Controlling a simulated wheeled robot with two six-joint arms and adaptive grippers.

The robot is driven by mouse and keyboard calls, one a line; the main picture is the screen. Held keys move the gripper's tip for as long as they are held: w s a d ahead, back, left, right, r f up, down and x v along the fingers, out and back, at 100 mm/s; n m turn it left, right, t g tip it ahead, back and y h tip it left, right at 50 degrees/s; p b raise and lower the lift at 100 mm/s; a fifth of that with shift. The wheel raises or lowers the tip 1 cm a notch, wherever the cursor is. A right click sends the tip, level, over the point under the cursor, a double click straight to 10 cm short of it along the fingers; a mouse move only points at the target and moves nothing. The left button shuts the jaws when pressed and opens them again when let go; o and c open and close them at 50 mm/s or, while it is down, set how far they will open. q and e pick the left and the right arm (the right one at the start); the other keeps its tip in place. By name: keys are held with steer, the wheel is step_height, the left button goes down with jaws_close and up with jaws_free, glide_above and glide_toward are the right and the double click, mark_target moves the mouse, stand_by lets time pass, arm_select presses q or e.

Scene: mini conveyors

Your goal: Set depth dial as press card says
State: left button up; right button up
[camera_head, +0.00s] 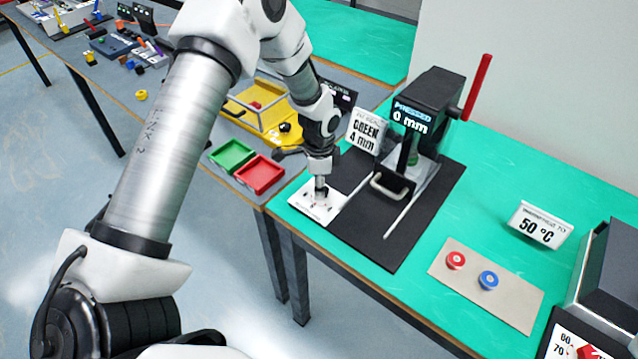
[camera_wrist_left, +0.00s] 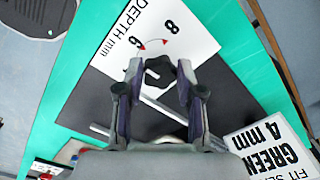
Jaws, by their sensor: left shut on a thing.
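The white depth dial plate (camera_head: 309,203) lies on the green table by the press. In the left wrist view the plate (camera_wrist_left: 193,28) reads "DEPTH mm", with 6 and 8 visible and small red marks between them; its other numbers are hidden. My left gripper (camera_head: 321,190) points down at it and is shut on the black dial knob (camera_wrist_left: 158,72), which sits between the fingertips. The exact knob setting cannot be told. The press card (camera_head: 362,131) reads "GREEN 4 mm". The press (camera_head: 432,92) shows "PRESSED 0 mm". My right gripper is not in view.
The press has a red lever (camera_head: 477,88) and stands on a black mat (camera_head: 387,246). Green (camera_head: 232,155) and red (camera_head: 260,175) trays are left of the plate. A beige board (camera_head: 510,297) holds a red and a blue piece. A 50 °C card (camera_head: 539,225) stands at right.

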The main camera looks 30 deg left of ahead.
arm_select(q)
steer(key=n, duration=0.1)
steer(key=n+p, duration=0.1)
steer(key=n, duration=0.1)
steer(key=n+p, duration=0.1)
steer(key=n, duration=0.1)
steer(key=shift+s+d+f, duration=0.1)
steer(key=shift+s, duration=0.15)
steer(key=n+p, duration=0.2)
steer(key=n, duration=0.4)
steer(key=shift+d, duration=0.15)
steer(key=shift+f, duration=0.1)
steer(key=o, duration=1.2)
steer(key=shift+c, duration=0.2)
steer(key=shift+w, duration=0.15)
steer(key=shift+r, duration=0.55)
step_height(320, 180, up, 11)
